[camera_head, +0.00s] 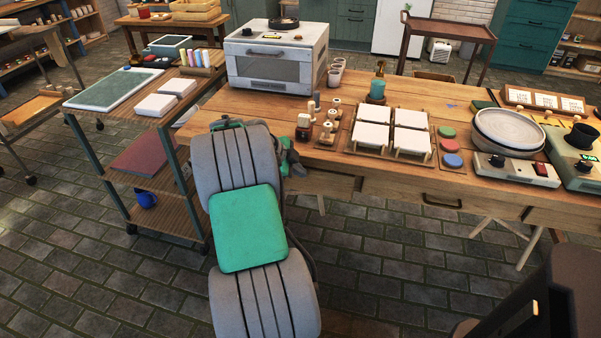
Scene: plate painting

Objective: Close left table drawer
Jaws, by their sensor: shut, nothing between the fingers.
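The wooden work table (400,170) runs across the middle and right. Its left drawer (325,184) shows below the front edge, partly hidden by my arm. I cannot tell from this view how far the drawer stands out. My gripper (291,160) is at the table's front left, close to the left end of this drawer. It is shut and empty. My arm hides part of it, and whether it touches the drawer is unclear.
A drawer with a dark handle (441,203) is farther right in the table front. A shelved cart (150,185) stands close on the left of my arm. A kiln (277,60), white tiles (390,130) and a pottery wheel (510,130) stand on the table.

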